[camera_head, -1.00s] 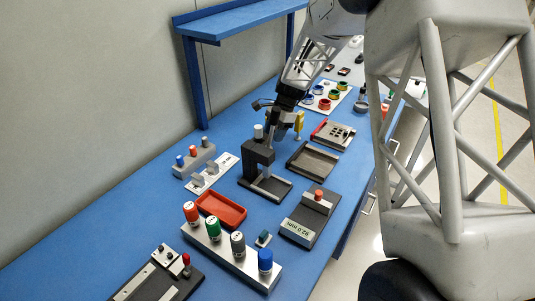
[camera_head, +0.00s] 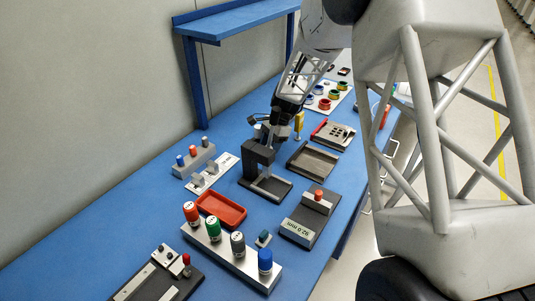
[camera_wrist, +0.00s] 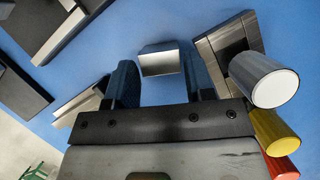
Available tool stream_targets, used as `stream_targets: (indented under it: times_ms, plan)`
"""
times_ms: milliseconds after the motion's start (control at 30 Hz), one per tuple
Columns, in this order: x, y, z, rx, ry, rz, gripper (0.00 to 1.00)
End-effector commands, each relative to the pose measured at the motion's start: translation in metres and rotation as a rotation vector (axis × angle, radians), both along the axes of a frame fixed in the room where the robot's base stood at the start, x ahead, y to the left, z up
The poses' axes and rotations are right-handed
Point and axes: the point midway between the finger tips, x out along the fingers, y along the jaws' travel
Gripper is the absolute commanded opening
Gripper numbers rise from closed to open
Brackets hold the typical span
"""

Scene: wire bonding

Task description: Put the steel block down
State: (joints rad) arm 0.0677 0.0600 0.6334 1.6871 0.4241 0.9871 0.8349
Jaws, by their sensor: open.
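The steel block (camera_wrist: 158,62) is a small shiny piece over the blue table in the wrist view, in the gap between my gripper's two dark fingers. My gripper (camera_wrist: 160,88) is open, with blue table visible between each finger and the block. Whether the block rests fully on the table cannot be told. In the head view my gripper (camera_head: 265,130) is low, right behind the top of a dark upright stand (camera_head: 258,156). The block cannot be made out there.
In the wrist view, a white-ended cylinder (camera_wrist: 275,86), a yellow one (camera_wrist: 276,133) and a red one (camera_wrist: 283,168) stand close on the right. In the head view, a red tray (camera_head: 221,222) and an empty dark tray (camera_head: 313,161) lie nearby. Bare table shows at the left.

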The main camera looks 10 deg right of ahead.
Motion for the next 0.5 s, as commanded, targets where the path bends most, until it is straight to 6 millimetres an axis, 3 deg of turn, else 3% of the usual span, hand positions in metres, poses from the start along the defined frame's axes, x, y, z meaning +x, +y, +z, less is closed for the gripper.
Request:
stream_targets:
  times_ms: [200,500]
  plan:
    - [-0.003,0.008,-0.019,0.000,0.000,0.001,0.49]
    - [-0.004,0.009,-0.022,-0.001,-0.001,0.001,0.49]
